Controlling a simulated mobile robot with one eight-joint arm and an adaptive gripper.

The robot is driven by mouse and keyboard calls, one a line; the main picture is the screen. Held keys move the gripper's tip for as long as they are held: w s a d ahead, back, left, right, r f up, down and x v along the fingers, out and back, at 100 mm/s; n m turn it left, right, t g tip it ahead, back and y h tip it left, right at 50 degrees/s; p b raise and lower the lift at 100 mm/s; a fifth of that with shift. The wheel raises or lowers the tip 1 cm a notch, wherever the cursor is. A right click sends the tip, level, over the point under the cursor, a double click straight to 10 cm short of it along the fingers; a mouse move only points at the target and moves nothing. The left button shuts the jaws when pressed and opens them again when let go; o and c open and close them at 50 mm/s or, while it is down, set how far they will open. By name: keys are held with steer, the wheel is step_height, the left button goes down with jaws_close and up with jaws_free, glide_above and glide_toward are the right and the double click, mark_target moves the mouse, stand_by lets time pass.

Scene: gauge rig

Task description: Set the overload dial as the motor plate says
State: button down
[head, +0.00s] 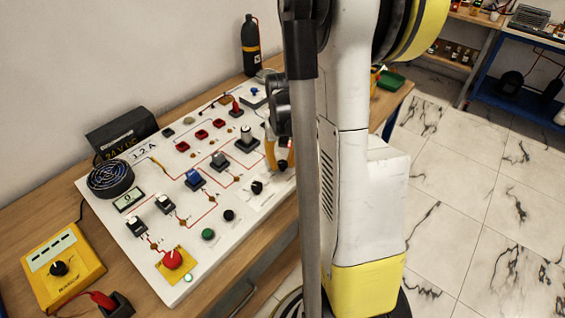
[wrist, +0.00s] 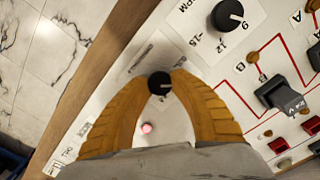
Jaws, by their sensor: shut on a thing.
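My gripper's two orange fingers (wrist: 159,88) are closed around a small black knob (wrist: 159,84) on the white panel. The knob has a light pointer mark; its scale is mostly covered by the fingers, so its setting and label cannot be read. In the head view my gripper (head: 277,160) is at the panel's right end, partly behind my arm, and the gripped knob is hidden. A sign reading about "1.2 A" (head: 143,150) stands at the panel's back left; I cannot tell whether it is the motor plate.
A larger black dial (wrist: 228,15) marked RPM is beside the gripped knob. A pink-lit lamp (wrist: 147,128) lies between the fingers. The panel (head: 185,272) carries switches, a red stop button (head: 173,259) and a fan (head: 110,178). A yellow meter (head: 62,268) stands left.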

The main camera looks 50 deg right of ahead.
mark_target(282, 163)
steer(key=shift+m, duration=0.3)
steer(key=c, duration=1.1)
jaws_free()
steer(key=shift+o, duration=0.2)
step_height(282, 163, up, 12)
steer(key=s+a+r+n+t, duration=0.2)
steer(key=a+n+t, duration=0.1)
steer(key=a, duration=0.9)
steer(key=s+a+r+n+t, duration=0.2)
steer(key=s+a+n+t, duration=0.1)
steer(key=a, duration=1)
steer(key=shift+s+a+n+t, duration=0.3)
steer(key=shift+n+t, duration=0.3)
